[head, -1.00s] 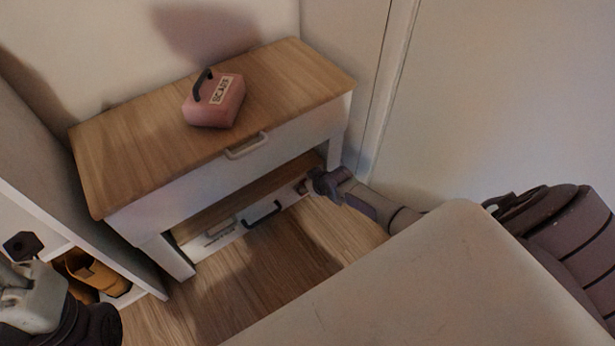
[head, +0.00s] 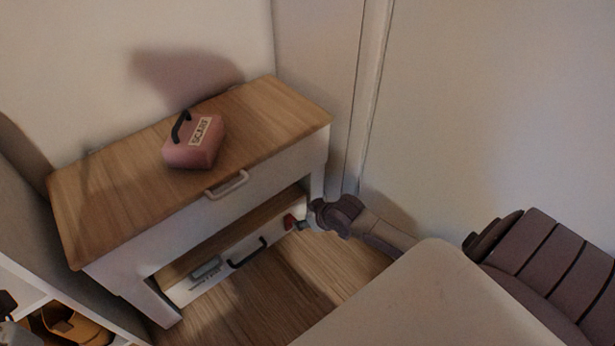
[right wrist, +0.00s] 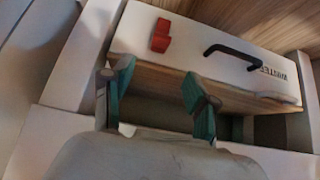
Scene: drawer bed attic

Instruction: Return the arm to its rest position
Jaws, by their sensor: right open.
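My right gripper (head: 306,222) is low at the right end of the lower drawer (head: 247,252) of a wood-topped white unit. In the right wrist view the gripper (right wrist: 155,84) is open, with nothing between its two teal-padded fingers. A red hook-like piece (right wrist: 162,36) sits on the drawer's white front just beyond the fingertips, apart from them; it also shows in the head view (head: 290,221).
A pink box labelled "SCARF" (head: 195,142) with a dark handle stands on the unit's top (head: 110,200). The drawer has a black handle (head: 247,253). Walls close in behind and right. A shelf with orange-brown shoes (head: 75,325) is at the lower left.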

